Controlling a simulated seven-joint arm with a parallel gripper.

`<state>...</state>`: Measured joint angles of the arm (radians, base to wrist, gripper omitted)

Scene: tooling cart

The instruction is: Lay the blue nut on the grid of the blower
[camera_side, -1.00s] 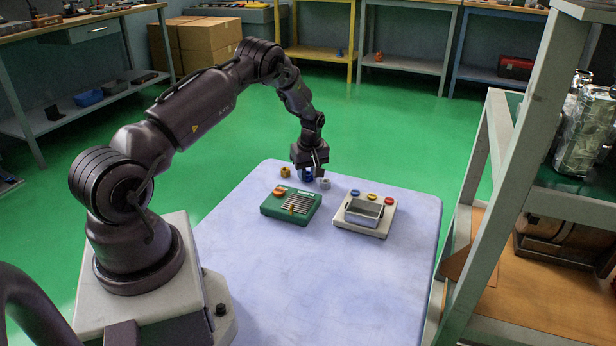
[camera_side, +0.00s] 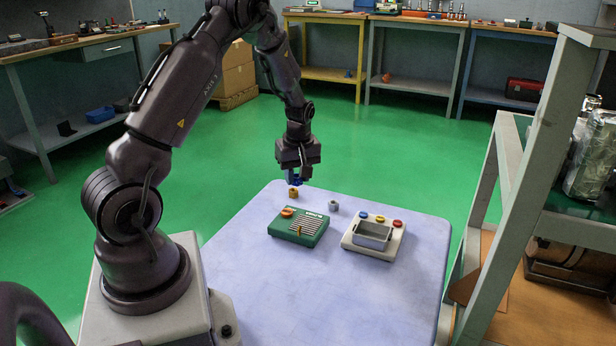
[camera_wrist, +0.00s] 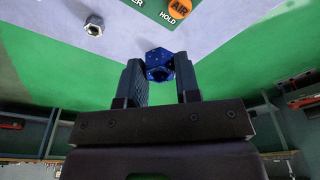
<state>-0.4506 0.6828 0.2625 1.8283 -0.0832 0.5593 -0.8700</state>
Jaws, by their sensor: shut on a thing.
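My gripper (camera_side: 298,178) is shut on the blue nut (camera_wrist: 159,65) and holds it in the air above the far edge of the table. In the side view the blue nut (camera_side: 293,180) shows small and partly hidden at the fingertips. In the wrist view it sits between the two fingers of my gripper (camera_wrist: 160,75). The blower (camera_side: 298,227) is a green box on the table, nearer the camera than my gripper. Its grid (camera_side: 304,224) is a patch of pale slats on top.
A brass nut (camera_side: 293,193) and a grey nut (camera_side: 333,205) stand behind the blower; the grey one is also in the wrist view (camera_wrist: 94,27). Right of the blower is a white box (camera_side: 349,241) with a metal tray and coloured buttons. The table front (camera_side: 330,300) is clear.

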